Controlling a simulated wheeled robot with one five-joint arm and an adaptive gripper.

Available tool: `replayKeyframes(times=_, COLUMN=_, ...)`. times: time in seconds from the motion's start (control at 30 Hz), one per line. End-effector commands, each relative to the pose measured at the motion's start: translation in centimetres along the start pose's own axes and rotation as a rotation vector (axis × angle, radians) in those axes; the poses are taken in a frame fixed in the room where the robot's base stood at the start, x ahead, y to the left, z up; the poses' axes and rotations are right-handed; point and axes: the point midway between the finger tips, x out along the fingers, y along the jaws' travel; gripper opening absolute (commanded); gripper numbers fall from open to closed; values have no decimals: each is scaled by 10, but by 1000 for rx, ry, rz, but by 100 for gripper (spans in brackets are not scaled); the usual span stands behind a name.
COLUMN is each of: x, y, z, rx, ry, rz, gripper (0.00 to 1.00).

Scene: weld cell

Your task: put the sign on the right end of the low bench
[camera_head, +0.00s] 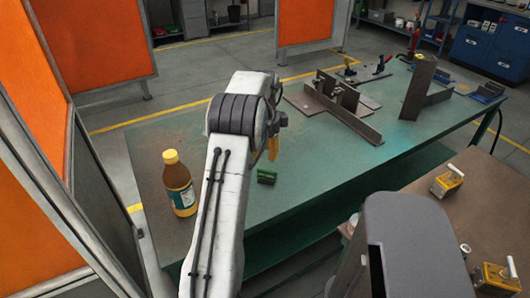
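My white arm rises from the bottom of the view over the green-topped table (330,185), and its dark joint bands hide what lies behind. Dark parts of the arm's far end show at its right edge, but no fingertips can be made out. A small yellow-orange piece (273,148) shows just beside the arm, mostly hidden. I cannot tell whether it is the sign or whether it is held. No other sign can be made out. A lower brown-topped bench (440,215) stands at the lower right, partly covered by my grey body.
A yellow-capped brown bottle (180,190) and a small green item (266,176) stand near the arm. Steel plates and clamps (335,105) fill the table's far part. Yellow-and-metal devices (447,181) sit on the brown bench. Orange screens (95,40) stand at the left.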

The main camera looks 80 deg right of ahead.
Motion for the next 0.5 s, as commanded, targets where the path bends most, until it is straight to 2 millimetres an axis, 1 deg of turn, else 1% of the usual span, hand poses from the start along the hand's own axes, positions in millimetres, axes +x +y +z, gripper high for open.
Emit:
replayKeyframes(times=0.1, x=-13, y=-1, z=0, rx=1, ry=0, rz=1, gripper=42)
replayKeyframes(times=0.17, x=-15, y=1, z=-1, rx=2, ry=2, rz=18, gripper=42)
replayKeyframes(times=0.27, x=-7, y=5, z=-3, rx=5, ry=8, rz=71, gripper=42)
replayKeyframes(times=0.4, x=16, y=10, z=-5, rx=8, ry=15, rz=137, gripper=42)
replayKeyframes(times=0.5, x=35, y=8, z=-6, rx=8, ry=15, rz=146, gripper=42)
